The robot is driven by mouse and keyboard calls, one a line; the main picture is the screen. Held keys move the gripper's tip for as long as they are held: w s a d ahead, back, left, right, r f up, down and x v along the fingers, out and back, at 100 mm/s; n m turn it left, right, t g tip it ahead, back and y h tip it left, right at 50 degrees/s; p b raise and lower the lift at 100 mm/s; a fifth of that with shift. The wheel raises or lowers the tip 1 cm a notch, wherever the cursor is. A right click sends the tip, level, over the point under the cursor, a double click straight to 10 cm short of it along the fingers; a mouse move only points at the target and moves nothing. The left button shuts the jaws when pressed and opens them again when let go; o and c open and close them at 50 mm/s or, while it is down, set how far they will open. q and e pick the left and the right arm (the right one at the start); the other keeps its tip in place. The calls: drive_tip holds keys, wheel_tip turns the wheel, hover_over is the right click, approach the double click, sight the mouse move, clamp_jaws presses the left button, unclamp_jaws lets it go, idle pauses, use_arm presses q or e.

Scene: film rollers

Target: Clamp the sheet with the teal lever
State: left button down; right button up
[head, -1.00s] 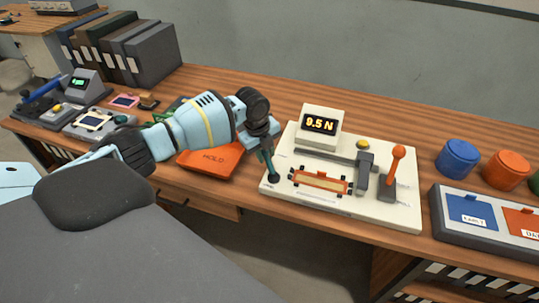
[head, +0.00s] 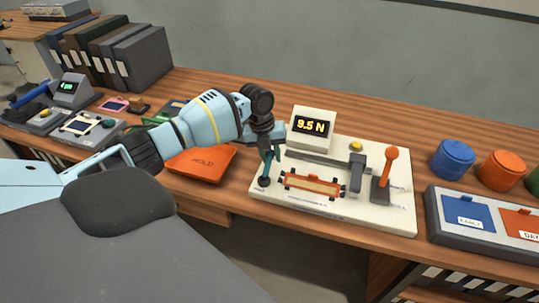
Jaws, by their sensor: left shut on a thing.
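The teal lever (head: 266,168) stands at the left end of a cream test board (head: 330,217), rising from a dark round pivot and leaning slightly right. My left gripper (head: 268,152) is shut on the upper part of the lever and hides its top. The sheet (head: 312,185) looks like a pale tan strip in an orange frame with dark ends, lying on the board just right of the lever. Whether it is clamped cannot be told. My right gripper is not in view.
On the board are a display (head: 311,126) reading 9.5 N, a yellow button (head: 356,147) and an orange-knobbed lever (head: 390,155). An orange HOLD tray (head: 200,165) lies left under my arm. Blue (head: 452,158) and orange (head: 500,170) pots stand right.

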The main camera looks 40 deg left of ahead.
use_arm(q)
drive_tip(key=shift+d, duration=0.1)
idle(0.3)
drive_tip(key=c, duration=1.1)
unclamp_jaws()
drive_tip(key=shift+c, duration=0.2)
drive_tip(key=shift+s+a+r, duration=0.15)
drive_tip(key=shift+a+r, duration=0.05)
drive_tip(key=shift+r, duration=1.05)
drive_tip(key=shift+s+a+r, duration=0.1)
drive_tip(key=shift+a+r, duration=0.1)
drive_tip(key=shift+r, duration=1.1)
drive_tip(key=shift+s+a+r, duration=0.15)
drive_tip(key=shift+a+r, duration=0.05)
drive_tip(key=shift+r, duration=1.05)
